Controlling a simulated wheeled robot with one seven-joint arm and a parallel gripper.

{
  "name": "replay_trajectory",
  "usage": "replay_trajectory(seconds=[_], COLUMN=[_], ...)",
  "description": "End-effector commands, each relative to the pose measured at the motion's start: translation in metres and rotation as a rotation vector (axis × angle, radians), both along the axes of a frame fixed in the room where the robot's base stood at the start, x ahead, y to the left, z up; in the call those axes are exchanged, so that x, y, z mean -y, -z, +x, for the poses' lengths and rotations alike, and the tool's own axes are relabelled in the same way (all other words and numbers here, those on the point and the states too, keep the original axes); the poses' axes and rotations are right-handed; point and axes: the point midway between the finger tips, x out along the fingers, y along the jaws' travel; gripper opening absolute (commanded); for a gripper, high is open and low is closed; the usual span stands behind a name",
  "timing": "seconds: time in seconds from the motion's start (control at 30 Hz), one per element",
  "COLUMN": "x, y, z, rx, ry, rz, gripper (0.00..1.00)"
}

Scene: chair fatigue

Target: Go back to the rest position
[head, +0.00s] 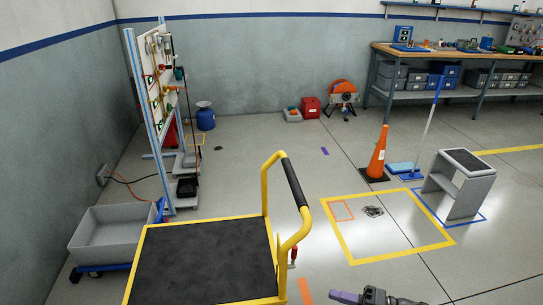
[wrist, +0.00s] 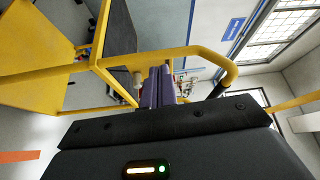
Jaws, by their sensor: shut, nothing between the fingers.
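My gripper (head: 345,297) shows at the bottom edge of the head view, low and right of the yellow cart's handle. Its dark purple fingers (wrist: 158,85) are together in the wrist view, with nothing between them. The rest of my arm is mostly out of the head view. In the wrist view the yellow cart frame (wrist: 130,60) crosses behind the fingers; I cannot tell how far away it is.
A yellow platform cart (head: 205,262) with a black deck fills the lower left. An orange cone (head: 377,155), a grey step stool (head: 458,190) and a yellow floor square (head: 435,246) lie to the right.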

Motion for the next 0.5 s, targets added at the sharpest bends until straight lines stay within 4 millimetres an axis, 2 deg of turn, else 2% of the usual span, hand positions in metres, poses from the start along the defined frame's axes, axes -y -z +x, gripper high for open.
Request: replay_trajectory(seconds=[0.27, 0.5], x=[-0.021, -0.039], y=[0.014, 0.031], z=[-0.011, -0.029], rx=[-0.079, -0.18], ry=[-0.098, -0.211], rz=[-0.08, -0.196], gripper=[0.0, 0.0])
